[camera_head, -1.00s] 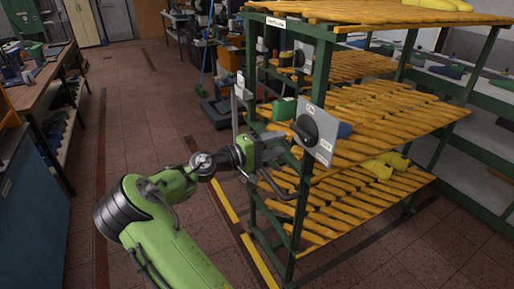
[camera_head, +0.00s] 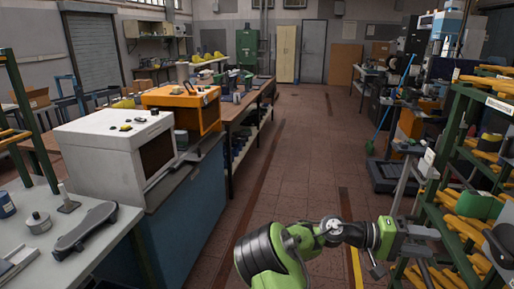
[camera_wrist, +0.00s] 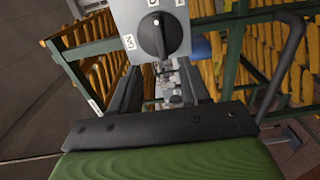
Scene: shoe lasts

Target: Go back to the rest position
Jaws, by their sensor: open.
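My gripper (camera_head: 422,241) is at the lower right of the head view, beside the green-framed rack (camera_head: 459,150) with yellow slats. In the wrist view my gripper (camera_wrist: 160,82) is open, its two dark fingers apart with nothing held between them. Beyond the fingers is a grey panel with a black rotary knob (camera_wrist: 153,35). A blue object (camera_wrist: 202,48) shows partly behind it. A green object (camera_head: 478,205) lies on the rack's shelf in the head view.
A blue cabinet (camera_head: 190,215) and a workbench (camera_head: 240,118) stand on the left, bearing a white box machine (camera_head: 105,150) and an orange one (camera_head: 190,108). A grey table (camera_head: 75,255) is at lower left. The tiled aisle (camera_head: 300,150) in the middle is clear.

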